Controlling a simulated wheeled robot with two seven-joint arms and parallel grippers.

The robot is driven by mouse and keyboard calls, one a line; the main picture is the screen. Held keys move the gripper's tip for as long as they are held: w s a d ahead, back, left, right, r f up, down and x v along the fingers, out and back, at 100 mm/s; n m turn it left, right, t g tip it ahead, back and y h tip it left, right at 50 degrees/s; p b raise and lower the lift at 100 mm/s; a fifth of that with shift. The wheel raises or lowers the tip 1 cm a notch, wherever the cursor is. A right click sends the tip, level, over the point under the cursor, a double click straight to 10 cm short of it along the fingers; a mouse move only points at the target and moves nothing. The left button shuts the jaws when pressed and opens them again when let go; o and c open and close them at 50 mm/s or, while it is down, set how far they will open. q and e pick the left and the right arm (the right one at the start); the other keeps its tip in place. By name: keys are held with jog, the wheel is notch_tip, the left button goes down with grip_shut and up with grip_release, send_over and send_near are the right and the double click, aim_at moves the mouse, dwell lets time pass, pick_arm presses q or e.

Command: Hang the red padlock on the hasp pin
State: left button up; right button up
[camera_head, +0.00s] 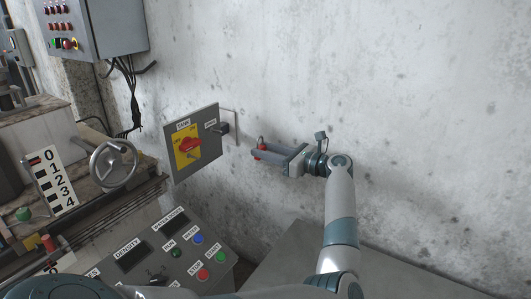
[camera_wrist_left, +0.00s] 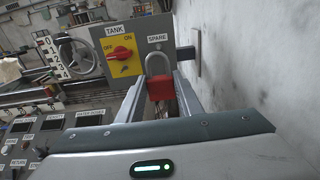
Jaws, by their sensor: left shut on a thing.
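The red padlock (camera_head: 260,152) is held between the fingertips of my left gripper (camera_head: 256,153), with its grey shackle pointing up. In the left wrist view the padlock (camera_wrist_left: 160,88) sits between the two fingers, and its shackle stands in front of the panel. My left gripper is shut on it, in front of the wall and to the right of the grey panel (camera_head: 207,157). A dark fitting (camera_head: 221,129), which looks like the hasp, sticks out under the SPARE label. The padlock is apart from it in the head view. I cannot make out the pin itself. My right gripper is not in view.
The panel carries a red TANK switch (camera_head: 190,146) on a yellow plate. A control desk (camera_head: 135,262) with buttons is below, a handwheel (camera_head: 113,164) at left, and a grey cabinet (camera_head: 110,30) at upper left. The wall to the right is bare.

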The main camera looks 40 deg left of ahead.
pick_arm(q)
jog(key=shift+r, duration=0.15)
dwell(0.4)
jog(key=shift+w+d+b, duration=0.15)
jog(key=shift+d+b, duration=0.45)
jog(key=shift+d, duration=0.55)
jog(key=shift+w+d+b, duration=0.15)
jog(key=shift+d+b, duration=0.4)
jog(key=shift+d, duration=0.55)
jog(key=shift+d, duration=0.1)
